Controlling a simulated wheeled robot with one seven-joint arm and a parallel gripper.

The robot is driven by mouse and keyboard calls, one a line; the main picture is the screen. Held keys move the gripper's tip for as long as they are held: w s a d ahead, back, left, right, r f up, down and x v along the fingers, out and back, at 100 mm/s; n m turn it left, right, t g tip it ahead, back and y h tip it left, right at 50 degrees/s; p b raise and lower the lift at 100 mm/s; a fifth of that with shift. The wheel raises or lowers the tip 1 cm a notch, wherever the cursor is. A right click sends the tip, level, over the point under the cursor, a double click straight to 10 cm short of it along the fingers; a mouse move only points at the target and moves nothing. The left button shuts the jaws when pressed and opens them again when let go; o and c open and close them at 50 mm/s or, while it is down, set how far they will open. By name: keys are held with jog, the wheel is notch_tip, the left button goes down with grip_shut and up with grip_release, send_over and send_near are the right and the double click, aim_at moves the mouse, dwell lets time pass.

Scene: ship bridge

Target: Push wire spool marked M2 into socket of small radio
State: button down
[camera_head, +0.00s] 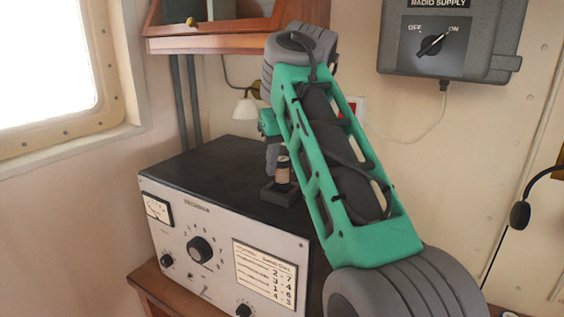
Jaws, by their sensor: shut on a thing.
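The radio (190,230) is a box with a pale front panel and a black top, in the lower left of the head view. A dark square socket (281,196) stands on its top near the right side. My gripper (275,157), partly hidden by my green arm, points down above the socket. It is shut on a small dark spool (283,170) with a beige band. The spool is upright, at or just above the socket's opening; I cannot tell how far in it sits. The M2 mark is too small to read.
A wooden shelf (210,43) hangs on the wall above the radio. A grey radio supply box (450,45) with its switch toward ON is at upper right. A microphone (521,213) is at the right. The radio's left top is clear.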

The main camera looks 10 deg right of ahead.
jog(key=shift+f+b, duration=0.7)
jog(key=shift+f, duration=0.5)
dwell(2.8)
jog(key=c, duration=0.9)
grip_release()
jog(key=shift+c, duration=0.2)
jog(key=p+v, duration=0.6)
jog(key=v, duration=0.2)
jog(key=shift+f, duration=0.1)
